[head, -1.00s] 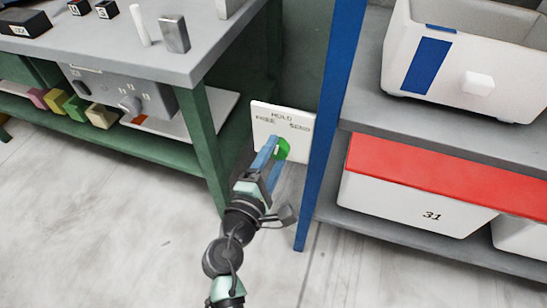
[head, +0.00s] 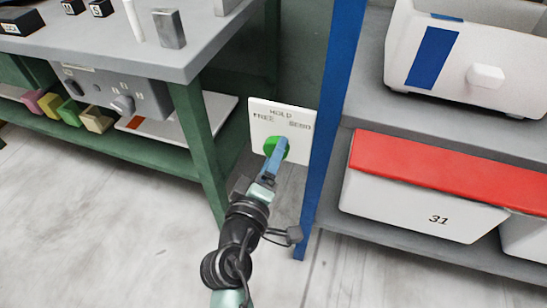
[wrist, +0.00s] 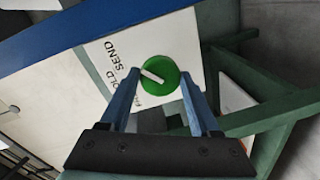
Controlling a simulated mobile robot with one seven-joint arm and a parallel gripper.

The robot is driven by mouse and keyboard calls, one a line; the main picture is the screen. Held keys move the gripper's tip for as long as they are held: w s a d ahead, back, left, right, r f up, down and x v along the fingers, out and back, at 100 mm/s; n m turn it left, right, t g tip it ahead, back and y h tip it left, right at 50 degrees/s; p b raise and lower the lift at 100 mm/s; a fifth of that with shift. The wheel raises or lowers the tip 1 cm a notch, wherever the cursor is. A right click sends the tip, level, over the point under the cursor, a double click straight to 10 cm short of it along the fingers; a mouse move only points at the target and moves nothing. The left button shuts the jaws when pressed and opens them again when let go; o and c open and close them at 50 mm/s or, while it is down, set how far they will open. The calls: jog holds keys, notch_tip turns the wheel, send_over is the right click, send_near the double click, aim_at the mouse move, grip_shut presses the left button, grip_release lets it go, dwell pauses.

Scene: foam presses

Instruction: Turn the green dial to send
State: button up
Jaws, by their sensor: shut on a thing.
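The green dial (head: 275,147) sits on a white plate (head: 297,150) lettered HOLD, FREE and SEND. My gripper (head: 276,150) is at the dial, its blue fingers in front of part of it. In the wrist view the dial (wrist: 159,78) lies between the two fingers (wrist: 160,92), which are shut on it. The dial's white pointer bar (wrist: 152,76) faces the lettering, roughly between HOLD and SEND. SEND reads clearly there; HOLD and FREE are partly hidden by a finger.
A blue post (head: 332,120) of a grey shelf rises just right of the plate. A green bench (head: 198,130) with a grey top stands to the left. A white box with a red lid (head: 425,205) is on the lower shelf. The floor around my arm is clear.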

jog(key=shift+f, duration=0.1)
dwell(0.4)
jog(key=o, duration=1.4)
jog(key=shift+c, duration=0.2)
jog(key=p+v, duration=0.1)
jog(key=v, duration=1.2)
jog(key=w+d+r+m+t, duration=0.1)
jog(key=w+r+m+t, duration=0.15)
jog(key=r, duration=0.75)
jog(key=w+d+r+m+t+y+p, duration=0.1)
jog(key=w+r+m, duration=0.15)
jog(key=r, duration=0.75)
jog(key=w+d+r+m+t, duration=0.2)
jog(key=r+m, duration=0.2)
jog(key=r, duration=0.6)
jog(key=s+r+m+t+y+p, duration=0.1)
jog(key=s+r+t+y, duration=0.2)
jog(key=r, duration=0.8)
jog(key=s+r+t+y+p, duration=0.1)
jog(key=s+r+t, duration=0.3)
jog(key=r, duration=0.6)
notch_tip(320, 180, up, 36)
jog(key=s+g+p, duration=0.1)
jog(key=p, duration=3.5)
